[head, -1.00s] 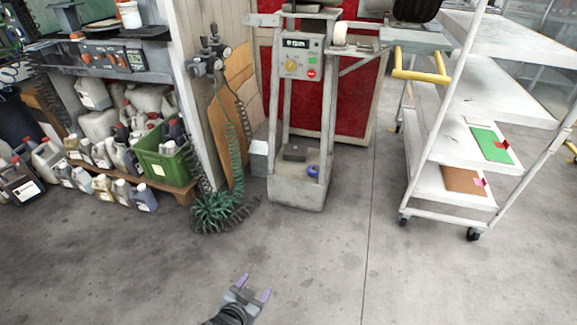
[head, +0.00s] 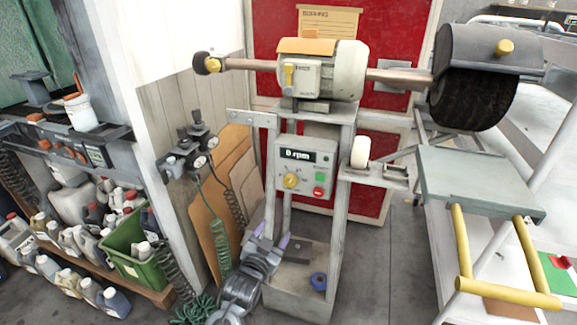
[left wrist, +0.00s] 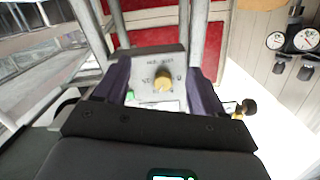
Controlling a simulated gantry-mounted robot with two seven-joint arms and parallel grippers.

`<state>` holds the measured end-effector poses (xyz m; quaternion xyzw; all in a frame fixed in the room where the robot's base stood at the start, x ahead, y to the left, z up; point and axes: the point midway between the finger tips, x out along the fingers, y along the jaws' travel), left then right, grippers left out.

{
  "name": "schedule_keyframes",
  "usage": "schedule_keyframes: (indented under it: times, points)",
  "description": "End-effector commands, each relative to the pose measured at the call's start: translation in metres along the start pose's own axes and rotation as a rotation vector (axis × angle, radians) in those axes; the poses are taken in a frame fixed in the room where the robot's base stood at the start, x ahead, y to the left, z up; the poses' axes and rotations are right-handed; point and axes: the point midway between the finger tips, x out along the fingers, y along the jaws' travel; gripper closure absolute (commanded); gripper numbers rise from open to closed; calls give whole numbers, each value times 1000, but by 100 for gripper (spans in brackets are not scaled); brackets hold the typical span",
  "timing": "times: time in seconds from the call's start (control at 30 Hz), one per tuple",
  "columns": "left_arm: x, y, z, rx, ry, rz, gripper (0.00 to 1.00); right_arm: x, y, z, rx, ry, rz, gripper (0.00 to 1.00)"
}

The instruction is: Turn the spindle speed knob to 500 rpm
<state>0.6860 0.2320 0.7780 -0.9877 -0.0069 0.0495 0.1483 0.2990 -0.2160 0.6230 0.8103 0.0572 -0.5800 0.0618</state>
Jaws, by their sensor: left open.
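The spindle speed knob (head: 291,180) is yellow and sits on the grey control panel (head: 284,197) of the buffing machine. The panel's display (head: 298,154) reads 0 rpm. My left gripper (head: 268,232) is open and empty, its two purple fingers pointing up, below and left of the panel and apart from it. In the left wrist view the knob (left wrist: 163,81) shows between the open fingers, some way ahead. My right gripper is in neither view.
A green button (head: 320,177) and a red button (head: 318,191) sit right of the knob. The motor (head: 350,68) and black brush wheel (head: 470,98) are above. A grey tray (head: 478,172) with yellow handles stands right. Gauges and coiled hoses (head: 222,240) hang left.

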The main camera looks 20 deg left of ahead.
Motion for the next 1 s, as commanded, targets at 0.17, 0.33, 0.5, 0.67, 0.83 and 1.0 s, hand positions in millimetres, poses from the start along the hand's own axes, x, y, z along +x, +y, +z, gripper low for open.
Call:
schedule_keyframes:
  times: [0.17, 0.33, 0.5, 0.67, 0.83, 1.0]
  points:
    - [8, -17, -58, 2, 64, -18, 31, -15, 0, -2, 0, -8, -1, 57]
    - [16, -25, -83, 2, 94, -27, 31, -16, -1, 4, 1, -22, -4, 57]
    - [33, -26, -85, 2, 99, -30, 31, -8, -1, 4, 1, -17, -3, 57]
    - [59, -26, -87, 1, 98, -30, 31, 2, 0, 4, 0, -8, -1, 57]
    - [86, -27, -89, 1, 98, -30, 31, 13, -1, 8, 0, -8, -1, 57]
    - [106, -27, -92, 1, 97, -29, 31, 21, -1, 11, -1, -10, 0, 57]
